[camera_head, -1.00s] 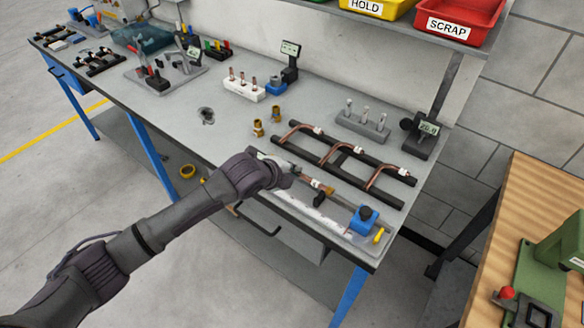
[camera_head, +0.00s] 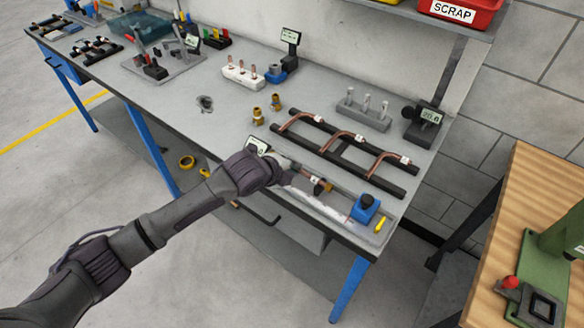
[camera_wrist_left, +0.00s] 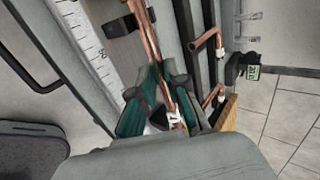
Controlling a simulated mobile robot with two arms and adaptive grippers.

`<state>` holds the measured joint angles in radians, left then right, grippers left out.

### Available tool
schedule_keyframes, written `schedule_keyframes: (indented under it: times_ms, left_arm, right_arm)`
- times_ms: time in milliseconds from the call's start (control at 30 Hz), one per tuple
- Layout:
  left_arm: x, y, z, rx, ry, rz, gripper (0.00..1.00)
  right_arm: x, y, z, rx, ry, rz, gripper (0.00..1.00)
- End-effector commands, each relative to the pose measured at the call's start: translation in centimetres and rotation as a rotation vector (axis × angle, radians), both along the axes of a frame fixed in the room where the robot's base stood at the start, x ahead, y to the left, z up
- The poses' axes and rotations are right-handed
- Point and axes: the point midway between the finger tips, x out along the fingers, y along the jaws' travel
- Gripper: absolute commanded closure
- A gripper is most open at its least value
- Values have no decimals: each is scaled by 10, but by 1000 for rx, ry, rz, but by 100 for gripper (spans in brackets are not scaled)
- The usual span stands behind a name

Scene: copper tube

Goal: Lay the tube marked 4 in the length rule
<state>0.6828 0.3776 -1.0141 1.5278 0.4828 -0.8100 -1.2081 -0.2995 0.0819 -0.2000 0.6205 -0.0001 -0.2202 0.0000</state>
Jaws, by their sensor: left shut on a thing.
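My left gripper (camera_wrist_left: 166,98) is shut on a copper tube (camera_wrist_left: 150,45), which runs up between its green fingertips in the left wrist view. A white tag (camera_wrist_left: 175,118) sits on the tube by the fingers; its mark is too small to read surely. In the head view my left gripper (camera_head: 290,170) is at the table's front edge and partly hides the tube. The length rule (camera_head: 310,205) lies along that edge, with a white scale (camera_wrist_left: 84,32) and a blue end block (camera_head: 366,208). The tube is over or beside the rule; contact cannot be told. My right gripper is out of view.
A black rack (camera_head: 340,158) with several bent tagged copper tubes lies just behind the rule. Brass fittings (camera_head: 258,115), a white block (camera_head: 243,75) and a grey pin block (camera_head: 362,115) stand farther back. The table's left middle is mostly clear.

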Motion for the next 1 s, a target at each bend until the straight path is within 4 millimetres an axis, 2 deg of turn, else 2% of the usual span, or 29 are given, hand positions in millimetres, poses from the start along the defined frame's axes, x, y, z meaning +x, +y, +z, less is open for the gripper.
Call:
schedule_keyframes:
  times_ms: [433,467,600,633,1000]
  left_arm:
    - [0,0,-5,0,0,0,100]
    - [0,0,-5,-1,-1,0,83]
    - [0,0,-5,0,0,0,60]
    - [0,0,-5,0,0,0,57]
    - [-3,2,-2,1,0,-1,57]
  right_arm:
    - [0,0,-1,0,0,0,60]
    - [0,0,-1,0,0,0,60]
    - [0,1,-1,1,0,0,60]
    - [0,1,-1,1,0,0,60]
    - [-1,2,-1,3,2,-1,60]
